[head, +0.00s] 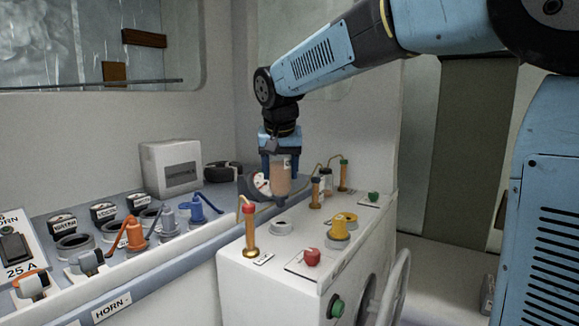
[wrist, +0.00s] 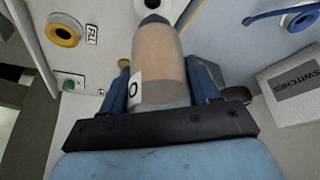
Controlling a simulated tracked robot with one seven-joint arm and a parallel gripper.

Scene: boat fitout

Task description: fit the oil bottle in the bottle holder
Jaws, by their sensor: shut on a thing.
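The oil bottle (head: 281,177), a brownish bottle with a white label, hangs below my gripper (head: 280,162) in the head view. In the wrist view the bottle (wrist: 160,62) sits between the two blue fingers, its narrow dark end pointing away from the palm. My gripper is shut on it. The bottle is in the air above the white console. A white ring with a dark hole (head: 281,227), seemingly the bottle holder, is on the console top below and in front of the bottle. Part of a white ring (wrist: 148,4) also shows just beyond the bottle's end in the wrist view.
A clear jar (head: 326,180) stands behind. A white switches box (head: 171,167) and a switch panel lie left.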

